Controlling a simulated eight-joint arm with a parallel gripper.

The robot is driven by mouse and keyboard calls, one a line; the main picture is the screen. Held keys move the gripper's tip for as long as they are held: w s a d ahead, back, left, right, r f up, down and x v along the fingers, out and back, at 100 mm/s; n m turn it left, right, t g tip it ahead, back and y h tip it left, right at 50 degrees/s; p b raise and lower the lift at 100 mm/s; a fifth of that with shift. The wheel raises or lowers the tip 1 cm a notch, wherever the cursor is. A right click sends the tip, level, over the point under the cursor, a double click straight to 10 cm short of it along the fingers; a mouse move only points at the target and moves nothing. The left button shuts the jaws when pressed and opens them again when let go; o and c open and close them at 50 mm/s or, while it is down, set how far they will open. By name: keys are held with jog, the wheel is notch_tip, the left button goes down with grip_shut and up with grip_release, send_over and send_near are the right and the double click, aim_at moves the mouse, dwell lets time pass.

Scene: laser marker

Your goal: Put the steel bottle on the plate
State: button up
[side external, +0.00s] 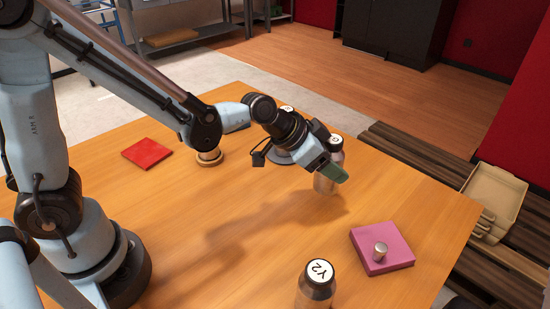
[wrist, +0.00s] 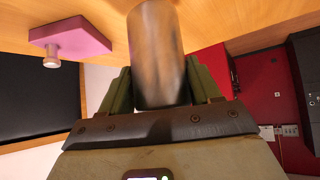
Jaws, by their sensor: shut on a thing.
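My gripper (side external: 334,172) has green fingers and is shut on a steel bottle (side external: 325,184) with a white round label on top. The bottle stands about upright, partly hidden by my gripper; I cannot tell if its base touches the table. In the wrist view the bottle (wrist: 156,50) is a brushed metal cylinder between the fingers. A pink square block (side external: 372,259) lies at the right with a small metal cylinder (side external: 380,251) on it. A red square plate (side external: 148,153) lies flat at the left. I cannot tell which one the task calls the plate.
Another metal bottle (side external: 315,292) with a "Y2" label stands at the front edge of the view. A round-based object (side external: 281,157) is partly hidden behind my wrist. A small round piece (side external: 209,158) sits behind my arm. The middle of the wooden table (side external: 215,240) is clear.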

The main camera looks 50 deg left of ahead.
jog(key=s+d+r, duration=0.6)
jog(key=s+d, duration=0.1)
jog(key=s, duration=0.1)
notch_tip(320, 180, up, 7)
jog(key=w+a+n+y, duration=0.1)
jog(key=a+n+y, duration=0.6)
jog(key=a, duration=1.3)
jog(key=n+g+y, duration=0.3)
jog(key=n+y, duration=0.2)
jog(key=n, duration=0.6)
send_over(146, 152)
notch_tip(146, 152, down, 12)
jog(key=shift+a+f, duration=0.1)
jog(key=shift+f, duration=1.9)
